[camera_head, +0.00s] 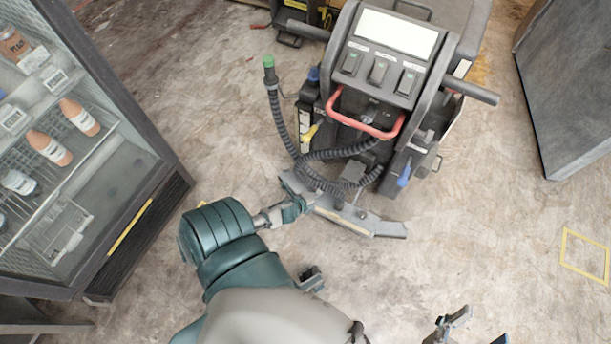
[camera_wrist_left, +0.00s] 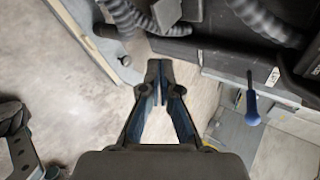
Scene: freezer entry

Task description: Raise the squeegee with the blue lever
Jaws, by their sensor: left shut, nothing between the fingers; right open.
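The floor scrubber (camera_head: 385,75) stands at the top middle of the head view. Its squeegee (camera_head: 375,226) is a grey bar across the base, close to the floor. The blue lever (camera_head: 404,176) hangs at the machine's right rear side; it also shows in the left wrist view (camera_wrist_left: 251,106), right of the fingers. My left gripper (camera_head: 303,203) is shut and empty near the squeegee's left part, left of the blue lever and apart from it. Its fingertips meet in the left wrist view (camera_wrist_left: 159,68). My right gripper (camera_head: 478,328) is open and empty at the bottom edge, partly cut off.
A glass-front fridge (camera_head: 130,145) with bottles stands at the left. A dark grey panel or cabinet (camera_head: 575,85) stands at the upper right. Black corrugated hoses (camera_head: 285,120) loop over the machine's rear. The floor to the right is clear, with a yellow marking (camera_head: 586,256).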

